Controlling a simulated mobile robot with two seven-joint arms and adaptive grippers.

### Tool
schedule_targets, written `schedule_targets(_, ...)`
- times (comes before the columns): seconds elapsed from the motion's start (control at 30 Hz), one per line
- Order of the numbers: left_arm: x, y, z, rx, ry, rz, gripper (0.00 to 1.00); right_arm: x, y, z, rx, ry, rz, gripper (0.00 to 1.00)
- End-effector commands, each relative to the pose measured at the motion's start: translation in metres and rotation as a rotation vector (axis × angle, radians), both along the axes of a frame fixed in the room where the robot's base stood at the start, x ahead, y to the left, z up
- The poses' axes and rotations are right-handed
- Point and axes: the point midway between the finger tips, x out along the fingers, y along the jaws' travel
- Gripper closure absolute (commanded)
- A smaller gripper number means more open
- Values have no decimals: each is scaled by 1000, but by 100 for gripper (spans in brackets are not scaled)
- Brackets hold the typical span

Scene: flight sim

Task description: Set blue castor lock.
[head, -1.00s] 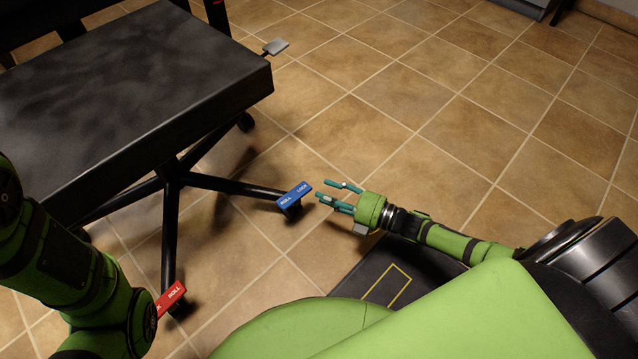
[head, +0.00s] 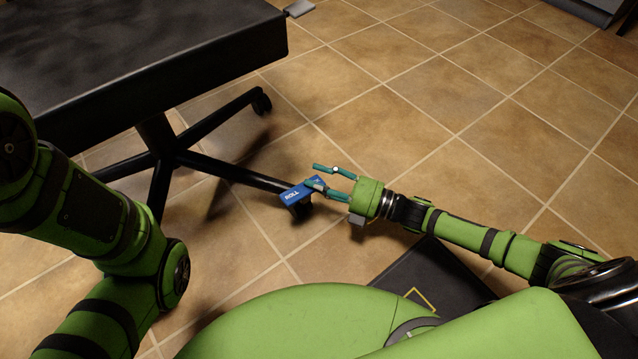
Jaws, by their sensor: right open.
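The blue castor lock (head: 295,198) sits at the end of a black chair-base leg, over its castor. Its label ROLL shows at the left end; the right end is partly hidden by my right gripper's finger. My right gripper (head: 310,176) is open, with its teal fingers pointing left. One finger overlaps the lock's right end and the other is beyond it; I cannot tell whether they touch it. My left arm (head: 95,225) comes in from the left, but its gripper is not in view.
The black seat (head: 140,60) fills the upper left above its star base (head: 165,150). Another castor (head: 261,102) stands behind. A dark mat with a yellow outline (head: 430,285) lies at lower right.

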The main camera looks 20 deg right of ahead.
Motion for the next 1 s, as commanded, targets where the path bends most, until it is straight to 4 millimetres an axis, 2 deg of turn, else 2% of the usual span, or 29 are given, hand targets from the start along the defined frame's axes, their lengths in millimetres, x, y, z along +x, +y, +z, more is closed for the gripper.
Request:
schedule_targets(0.3, -2, 1, -1, -6, -9, -4, 60, 2, 3, 1, 1, 1, 0, 59)
schedule_targets(0.37, -2, 1, -1, -6, -9, -4, 60, 2, 3, 1, 1, 1, 0, 83)
schedule_targets(0.4, -3, 1, -1, -6, -9, -4, 60, 2, 3, 1, 1, 1, 0, 99)
schedule_targets(0.63, -2, 1, -1, -6, -8, -4, 60, 2, 3, 0, 5, 3, -1, 100)
schedule_targets(0.87, -2, 1, -2, -6, -8, -3, 60, 2, 3, -6, 121, 47, -3, 100)
schedule_targets(1.0, -2, 1, -1, -6, -8, -3, 60, 2, 2, -6, 124, 49, -2, 100)
